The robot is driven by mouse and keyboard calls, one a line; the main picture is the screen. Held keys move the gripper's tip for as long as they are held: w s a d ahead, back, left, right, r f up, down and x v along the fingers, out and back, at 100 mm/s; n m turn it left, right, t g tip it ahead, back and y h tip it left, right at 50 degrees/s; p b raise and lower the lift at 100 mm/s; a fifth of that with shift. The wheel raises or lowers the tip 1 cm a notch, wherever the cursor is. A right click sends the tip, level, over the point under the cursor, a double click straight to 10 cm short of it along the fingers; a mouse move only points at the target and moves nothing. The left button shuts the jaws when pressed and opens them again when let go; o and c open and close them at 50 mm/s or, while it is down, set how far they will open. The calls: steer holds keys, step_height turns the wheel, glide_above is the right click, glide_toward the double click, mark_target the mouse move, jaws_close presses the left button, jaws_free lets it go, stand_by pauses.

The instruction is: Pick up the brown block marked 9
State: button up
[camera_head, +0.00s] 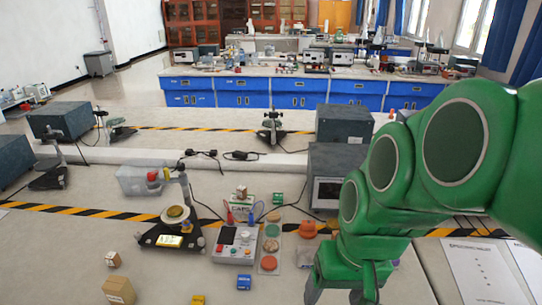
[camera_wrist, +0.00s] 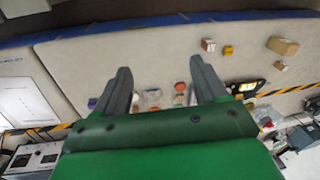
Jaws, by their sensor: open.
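No number 9 can be read on any block. In the wrist view, a small brown block (camera_wrist: 208,45) with a pale face sits beyond the right fingertip, beside a yellow block (camera_wrist: 228,50). Further right are a larger tan box (camera_wrist: 283,46) and a small brown block (camera_wrist: 279,66). In the head view, a small brown block (camera_head: 113,259) stands behind the larger tan box (camera_head: 118,290) at lower left.
A control box (camera_head: 236,245) with knobs, a blue block (camera_head: 244,282), a yellow block (camera_head: 198,300) and a stand with a dark base (camera_head: 172,238) occupy the bench middle. Orange discs (camera_head: 268,263) lie nearby. A grey instrument (camera_head: 336,165) stands behind my arm. Papers (camera_head: 475,262) lie right.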

steer(key=w+a+r+m+t+y, duration=0.15)
steer(key=w+a+t, duration=0.35)
steer(key=a, duration=0.7)
steer(key=w+a+r+m+t+y, duration=0.1)
steer(key=w+a+r+t+y, duration=0.15)
steer(key=w+a, duration=0.7)
steer(key=w+a+r+m+t+y, duration=0.1)
steer(key=w+a+r+t, duration=0.25)
steer(key=a, duration=0.95)
steer(key=s+d+f+m+t+h, duration=0.2)
steer(key=s+f+m+t+h, duration=0.15)
steer(key=f+h, duration=0.35)
steer(key=s+d+n+t+h, duration=0.1)
steer(key=s+d+t+h, duration=0.1)
steer(key=s+d+h, duration=0.65)
step_height(320, 180, down, 30)
steer(key=s+a+y, duration=0.2)
steer(key=shift+d+f+x, duration=0.1)
steer(key=shift+d+x, duration=0.1)
steer(key=shift+x, duration=1.9)
steer(key=shift+d+f+x, duration=0.1)
steer(key=shift+d+x, duration=0.1)
steer(key=shift+x, duration=1.85)
steer(key=shift+s, duration=0.15)
steer(key=shift+c, duration=0.5)
